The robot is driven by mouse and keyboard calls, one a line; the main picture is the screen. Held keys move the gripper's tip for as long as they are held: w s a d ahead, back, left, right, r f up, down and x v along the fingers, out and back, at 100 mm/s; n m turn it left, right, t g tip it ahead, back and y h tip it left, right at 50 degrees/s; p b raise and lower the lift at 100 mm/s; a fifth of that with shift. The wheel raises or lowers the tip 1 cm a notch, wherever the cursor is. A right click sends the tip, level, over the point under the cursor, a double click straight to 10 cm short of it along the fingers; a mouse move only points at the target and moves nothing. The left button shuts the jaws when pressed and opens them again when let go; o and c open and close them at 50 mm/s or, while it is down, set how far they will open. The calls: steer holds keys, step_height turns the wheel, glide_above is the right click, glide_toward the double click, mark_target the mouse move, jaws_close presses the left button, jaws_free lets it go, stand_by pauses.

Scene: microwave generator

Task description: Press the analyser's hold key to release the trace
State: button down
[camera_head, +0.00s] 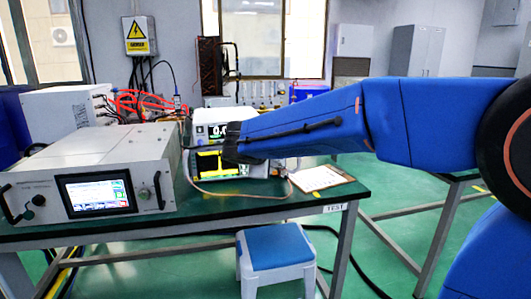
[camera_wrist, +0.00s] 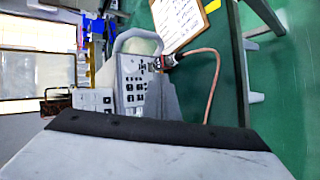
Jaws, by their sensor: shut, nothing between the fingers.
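The analyser (camera_head: 208,172) stands on the green-topped bench, its dark screen showing a yellow trace. In the wrist view, the analyser's key panel (camera_wrist: 136,78) shows several small keys. The grey fingers of my gripper (camera_wrist: 161,98) are shut and empty, overlapping the panel's edge in the picture. I cannot tell which key is the hold key, or whether the fingers touch the panel.
A large grey generator (camera_head: 100,190) with a lit screen stands left of the analyser. A clipboard (camera_head: 318,178) lies to the right. A thin reddish cable (camera_wrist: 217,75) runs from the analyser's front. A blue-topped stool (camera_head: 275,247) stands below the bench edge.

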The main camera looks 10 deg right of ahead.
steer(key=w, duration=0.8)
steer(key=shift+w, duration=0.35)
steer(key=shift+w, duration=0.2)
stand_by(1.8)
steer(key=shift+w, duration=0.2)
steer(key=shift+w, duration=0.4)
stand_by(0.8)
steer(key=shift+s, duration=0.85)
steer(key=s, duration=0.5)
stand_by(0.5)
